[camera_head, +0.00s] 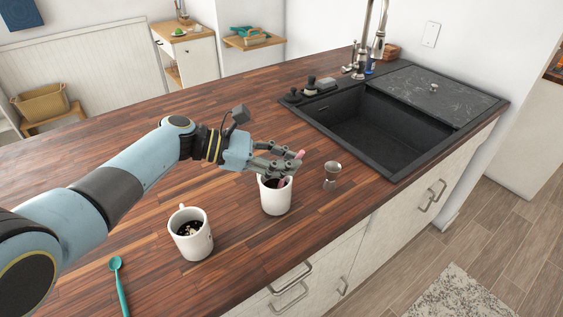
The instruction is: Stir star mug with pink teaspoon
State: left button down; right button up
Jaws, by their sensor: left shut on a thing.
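My left gripper (291,166) comes in from the left and is shut on the pink teaspoon (283,182). The teaspoon is tilted, and its lower end goes down inside the rim of a white mug (276,202) with dark contents; its bowl is hidden. The gripper is just above this mug's rim. A second white mug (191,243) stands to the left and nearer, upright, with dark liquid and pale bits in it. A small dark mark shows on its right side. I cannot make out a star on either mug. My right gripper is not in view.
A teal spoon (120,287) lies on the wooden counter (110,145) at the front left. A metal jigger (332,173) stands right of the mug with the teaspoon. A black sink (390,135) lies behind it. The counter's front edge runs close to the mugs.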

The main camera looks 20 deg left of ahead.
pick_arm(q)
jog(key=shift+s+d+r, duration=0.1)
jog(key=shift+d+r, duration=0.3)
jog(key=shift+r, duration=0.5)
jog(key=shift+d+r, duration=0.35)
jog(key=shift+r, duration=0.6)
jog(key=shift+s+d+r, duration=0.1)
jog(key=shift+d+r, duration=0.3)
jog(key=shift+r, duration=0.5)
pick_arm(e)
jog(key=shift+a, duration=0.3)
pick_arm(q)
jog(key=shift+r, duration=2.5)
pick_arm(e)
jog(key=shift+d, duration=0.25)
pick_arm(q)
jog(key=shift+a+f, duration=0.1)
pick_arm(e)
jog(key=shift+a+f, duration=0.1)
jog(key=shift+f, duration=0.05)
